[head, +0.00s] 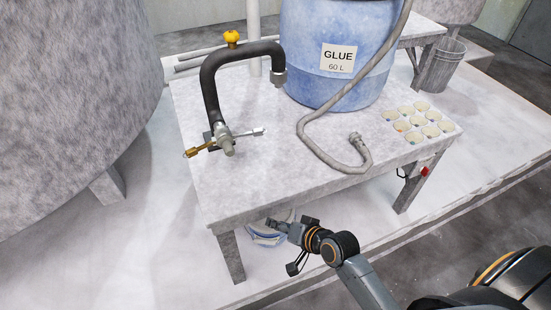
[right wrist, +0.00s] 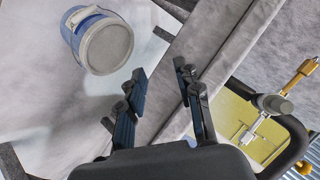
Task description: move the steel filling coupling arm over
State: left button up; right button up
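The filling arm (head: 210,88) is a dark, bent pipe rising from the tabletop and arching right, with a steel coupling (head: 279,77) on its hanging end beside the blue drum. At its foot is a steel fitting (head: 222,138) with a brass lever (head: 201,149) and a silver lever (head: 249,133). The fitting and levers also show at the right of the right wrist view (right wrist: 272,104). My right gripper (right wrist: 160,70) is open and empty. In the head view it is low in front of the table, apart from the filling arm. My left gripper is not in view.
The table (head: 265,185) carries a blue glue drum (head: 330,50), a grey hose (head: 318,148) and a block of several small cups (head: 418,122). A blue and white pail (right wrist: 105,45) is below the table edge. A red button (head: 424,171) is on the table's right side.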

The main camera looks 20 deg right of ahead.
jog(key=shift+t+y, duration=0.4)
jog(key=shift+t, duration=0.1)
jog(key=r, duration=0.2)
jog(key=a+r, duration=0.1)
jog(key=r, duration=0.1)
jog(key=w+r, duration=0.1)
jog(key=shift+a+r+b, duration=0.2)
jog(key=shift+r+b, duration=0.1)
jog(key=shift+r, duration=0.1)
jog(key=m+t, duration=0.7)
jog(key=m, duration=0.3)
send_near(262, 134)
jog(key=w, duration=0.1)
jog(key=shift+h, duration=0.4)
jog(key=x, duration=0.2)
jog(key=b+x, duration=0.1)
jog(key=x, duration=0.5)
jog(key=shift+a, duration=0.35)
jog(key=shift+w, duration=0.1)
jog(key=shift+c, duration=1.1)
jog(key=shift+n, duration=0.3)
jog(key=c, duration=0.4)
